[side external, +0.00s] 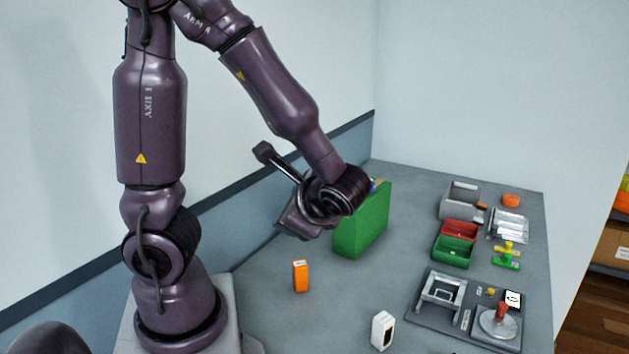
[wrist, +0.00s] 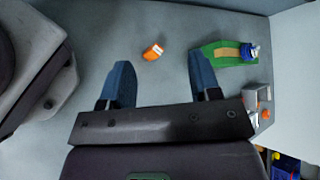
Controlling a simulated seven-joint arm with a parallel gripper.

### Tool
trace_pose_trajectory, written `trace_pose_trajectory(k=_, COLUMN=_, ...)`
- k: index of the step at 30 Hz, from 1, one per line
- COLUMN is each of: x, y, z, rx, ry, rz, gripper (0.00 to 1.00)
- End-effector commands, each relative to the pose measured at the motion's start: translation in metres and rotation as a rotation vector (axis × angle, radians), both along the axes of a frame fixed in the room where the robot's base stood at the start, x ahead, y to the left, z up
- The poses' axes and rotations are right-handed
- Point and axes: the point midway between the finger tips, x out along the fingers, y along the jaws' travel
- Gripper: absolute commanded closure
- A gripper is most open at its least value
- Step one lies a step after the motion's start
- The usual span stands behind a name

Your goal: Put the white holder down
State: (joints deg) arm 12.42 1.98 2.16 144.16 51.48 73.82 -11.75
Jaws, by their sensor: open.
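The white holder (side external: 382,331) stands upright on the grey table near the front edge of the side external view. It is a small white block with a dark opening on one side. My gripper (side external: 297,224) is above the table, well up and to the left of the holder, apart from it. In the wrist view, the two blue fingers of my gripper (wrist: 161,72) are spread wide with nothing between them. The white holder does not show in the wrist view.
An orange block (side external: 301,276) stands left of the white holder; it also shows in the wrist view (wrist: 152,51). A green box (side external: 362,228) stands behind my gripper. Red (side external: 461,231) and green (side external: 453,252) bins and a grey fixture plate (side external: 424,310) are on the right. Table between the blocks is clear.

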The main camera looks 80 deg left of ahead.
Motion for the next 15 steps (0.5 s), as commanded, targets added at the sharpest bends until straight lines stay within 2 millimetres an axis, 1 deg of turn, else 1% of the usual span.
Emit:
trace_pose_trajectory(k=1, x=-0.005, y=-0.007, z=0.006, rx=-0.112, ry=-0.103, rz=0.070, gripper=0.43)
trace_pose_trajectory(k=4, x=-0.009, y=-0.029, z=0.015, rx=-0.346, ry=-0.295, rz=0.180, gripper=0.43)
trace_pose_trajectory(k=8, x=-0.004, y=-0.059, z=0.038, rx=-0.625, ry=-0.561, rz=0.265, gripper=0.43)
trace_pose_trajectory(k=9, x=-0.001, y=-0.066, z=0.047, rx=-0.698, ry=-0.636, rz=0.279, gripper=0.43)
trace_pose_trajectory(k=12, x=0.003, y=-0.082, z=0.068, rx=-0.843, ry=-0.793, rz=0.296, gripper=0.43)
trace_pose_trajectory(k=15, x=0.006, y=-0.091, z=0.084, rx=-0.932, ry=-0.894, rz=0.301, gripper=0.43)
